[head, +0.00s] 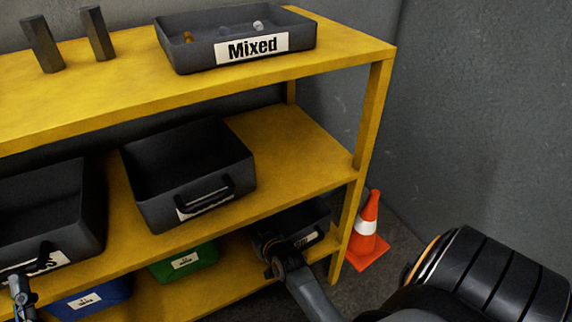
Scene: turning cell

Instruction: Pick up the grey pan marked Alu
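Several dark grey pans are in the head view, and I cannot read Alu on any of them. One pan with a front handle (150,165) sits in the middle of the middle shelf, its label partly behind the handle. Another handled pan (85,205) sits at the left, its label partly covered. A smaller dark pan (318,222) is on the lower shelf at the right, partly hidden. My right gripper (268,243) is by this pan's left front; contact is unclear. My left gripper (20,278) is low in front of the left pan. Neither gripper's fingers show clearly.
A grey tray marked Mixed (185,63) with small pieces and two dark blocks (42,45) stand on the yellow top shelf. Blue (110,290) and green (205,252) bins are on the lower shelf. An orange cone (371,213) stands right of the rack post.

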